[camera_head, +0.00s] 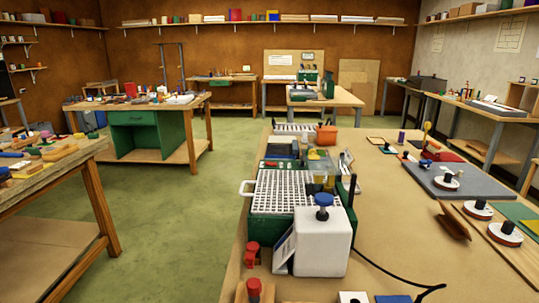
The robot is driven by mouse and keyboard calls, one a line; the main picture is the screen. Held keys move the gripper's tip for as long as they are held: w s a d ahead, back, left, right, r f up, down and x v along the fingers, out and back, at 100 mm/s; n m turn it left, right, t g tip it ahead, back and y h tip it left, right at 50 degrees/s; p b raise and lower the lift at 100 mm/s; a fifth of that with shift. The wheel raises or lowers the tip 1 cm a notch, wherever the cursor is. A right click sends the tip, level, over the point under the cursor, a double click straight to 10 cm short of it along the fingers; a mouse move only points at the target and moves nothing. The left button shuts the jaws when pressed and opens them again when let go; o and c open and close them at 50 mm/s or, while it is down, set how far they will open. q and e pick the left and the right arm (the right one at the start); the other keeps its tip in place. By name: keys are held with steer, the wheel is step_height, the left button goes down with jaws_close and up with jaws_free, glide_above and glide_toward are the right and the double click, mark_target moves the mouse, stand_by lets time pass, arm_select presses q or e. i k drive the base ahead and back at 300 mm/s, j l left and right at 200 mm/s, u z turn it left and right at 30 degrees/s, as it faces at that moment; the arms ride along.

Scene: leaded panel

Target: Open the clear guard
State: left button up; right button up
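A machine with a green base (268,229) and a white grid top (285,190) stands at the near left of the workbench. A white box with a blue knob (323,199) sits at its near right corner. What looks like the clear guard (320,166) is a see-through piece at the machine's far right corner. Its outline is faint, and I cannot tell how it is hinged or whether it is open or shut. Neither of my grippers is in view.
The workbench (395,225) is partly bare right of the machine, where a black cable runs. Red-topped pieces (252,251) stand at the near left edge. A grey board (445,181) lies at right. Green floor (190,225) is clear left of the bench.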

mark_target(312, 153)
steer(key=j+u, duration=0.5)
steer(key=i+j+u, duration=0.15)
steer(key=j+u, duration=0.35)
steer(key=i+j+z, duration=0.4)
steer(key=i, duration=0.3)
steer(key=i+j+z, duration=0.4)
steer(key=i+j, duration=0.15)
steer(key=i, duration=0.15)
steer(key=i+z, duration=0.4)
steer(key=i+j+z, duration=0.2)
steer(key=i+z, duration=0.25)
steer(key=i+j+z, duration=0.4)
steer(key=i+l, duration=0.05)
steer(key=l, duration=0.05)
